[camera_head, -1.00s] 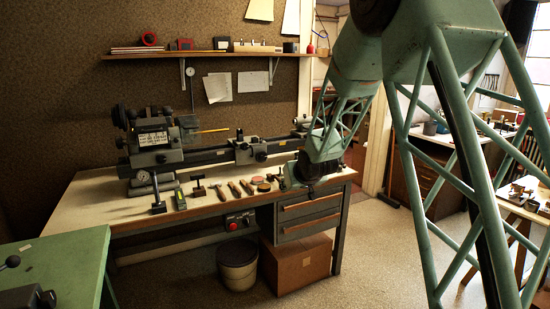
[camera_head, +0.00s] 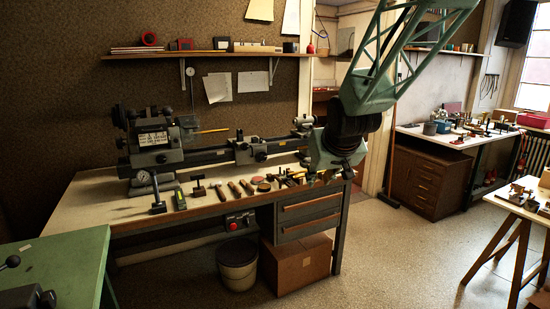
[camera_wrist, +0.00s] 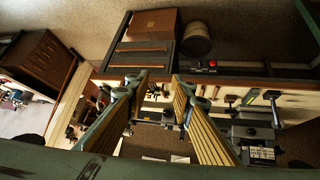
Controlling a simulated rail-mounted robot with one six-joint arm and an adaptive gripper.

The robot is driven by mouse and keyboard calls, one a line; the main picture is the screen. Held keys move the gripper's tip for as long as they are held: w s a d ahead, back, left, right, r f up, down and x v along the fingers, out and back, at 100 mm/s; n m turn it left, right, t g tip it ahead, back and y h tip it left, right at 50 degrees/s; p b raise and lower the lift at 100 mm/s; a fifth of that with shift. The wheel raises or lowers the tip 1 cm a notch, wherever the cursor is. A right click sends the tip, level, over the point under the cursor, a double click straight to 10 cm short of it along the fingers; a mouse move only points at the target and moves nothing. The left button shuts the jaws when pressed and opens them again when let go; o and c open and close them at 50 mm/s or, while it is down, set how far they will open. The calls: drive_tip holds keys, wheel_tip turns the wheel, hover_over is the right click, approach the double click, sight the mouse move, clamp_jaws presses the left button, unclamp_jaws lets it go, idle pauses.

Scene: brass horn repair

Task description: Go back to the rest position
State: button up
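My gripper (camera_wrist: 158,88) shows in the wrist view with its two ribbed fingers well apart and nothing between them. In the head view my gripper (camera_head: 345,172) is at the right end of the lathe bench (camera_head: 95,207), mostly hidden by my wrist, so its height over the top cannot be told. The lathe (camera_head: 205,154) runs along the back of the bench. Hand tools, among them a hammer (camera_head: 235,190), lie along the front edge, left of my gripper.
A cardboard box (camera_head: 296,263) and a bucket (camera_head: 238,265) stand under the bench. A green table (camera_head: 70,258) is at the lower left. A brown drawer cabinet (camera_head: 425,182) and a small work table (camera_head: 520,212) are at the right. The floor between is clear.

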drive_tip(key=s+d+r+g, duration=0.1)
drive_tip(key=s+d, duration=0.1)
drive_tip(key=s, duration=1.6)
drive_tip(key=s+d+r+m+g, duration=0.1)
drive_tip(key=s+d+r+g, duration=0.1)
drive_tip(key=s, duration=1.5)
drive_tip(key=s+d+r+m+g, duration=0.1)
drive_tip(key=s+d, duration=0.2)
drive_tip(key=s, duration=1.5)
drive_tip(key=shift+s+r+g+h, duration=0.15)
drive_tip(key=shift+s+g+h, duration=0.15)
drive_tip(key=shift+s+h, duration=0.1)
drive_tip(key=shift+w+d, duration=0.1)
